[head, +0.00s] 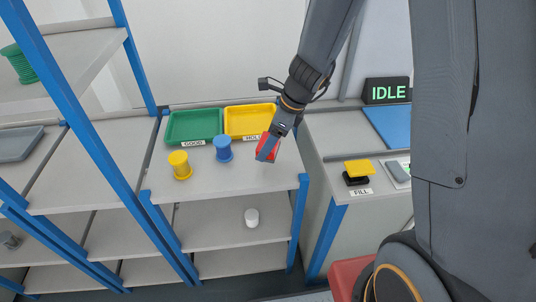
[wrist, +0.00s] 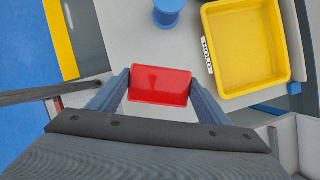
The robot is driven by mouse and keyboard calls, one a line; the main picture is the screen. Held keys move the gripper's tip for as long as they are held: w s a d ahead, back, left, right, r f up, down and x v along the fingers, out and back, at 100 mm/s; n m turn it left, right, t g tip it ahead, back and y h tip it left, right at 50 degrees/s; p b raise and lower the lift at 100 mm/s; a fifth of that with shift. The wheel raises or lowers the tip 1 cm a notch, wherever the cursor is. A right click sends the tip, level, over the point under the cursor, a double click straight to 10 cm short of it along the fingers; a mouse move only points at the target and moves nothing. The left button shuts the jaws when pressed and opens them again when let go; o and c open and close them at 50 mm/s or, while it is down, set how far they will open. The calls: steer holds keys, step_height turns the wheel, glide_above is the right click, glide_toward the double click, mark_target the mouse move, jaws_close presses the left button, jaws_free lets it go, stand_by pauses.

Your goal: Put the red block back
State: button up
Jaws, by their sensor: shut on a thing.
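The red block (wrist: 160,85) is between the two blue fingers of my gripper (wrist: 160,92) in the wrist view. I cannot tell whether the block touches the surface. The yellow HOLD tray (head: 250,120) is just behind it; in the wrist view this tray (wrist: 246,45) is empty and up to the right.
A green GOOD tray (head: 194,126), a blue spool (head: 223,149) and a yellow spool (head: 180,165) stand left of my gripper. A white cylinder (head: 252,217) is on the lower shelf. To the right are a yellow-topped FILL button (head: 358,171) and an IDLE display (head: 387,91).

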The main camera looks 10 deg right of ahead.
steer(key=shift+f, duration=2.7)
steer(key=shift+f+b, duration=0.15)
steer(key=shift+b, duration=0.2)
steer(key=o, duration=0.9)
steer(key=shift+o, duration=0.2)
steer(key=v, duration=1.1)
steer(key=s+d+r+n+h, duration=0.1)
steer(key=s+d+n+h, duration=0.1)
steer(key=s+n, duration=0.5)
steer(key=s+d+r+n+h, duration=0.2)
steer(key=s+d+n, duration=0.3)
steer(key=n, duration=1)
steer(key=shift+s+p, duration=0.3)
steer(key=shift+s, duration=0.95)
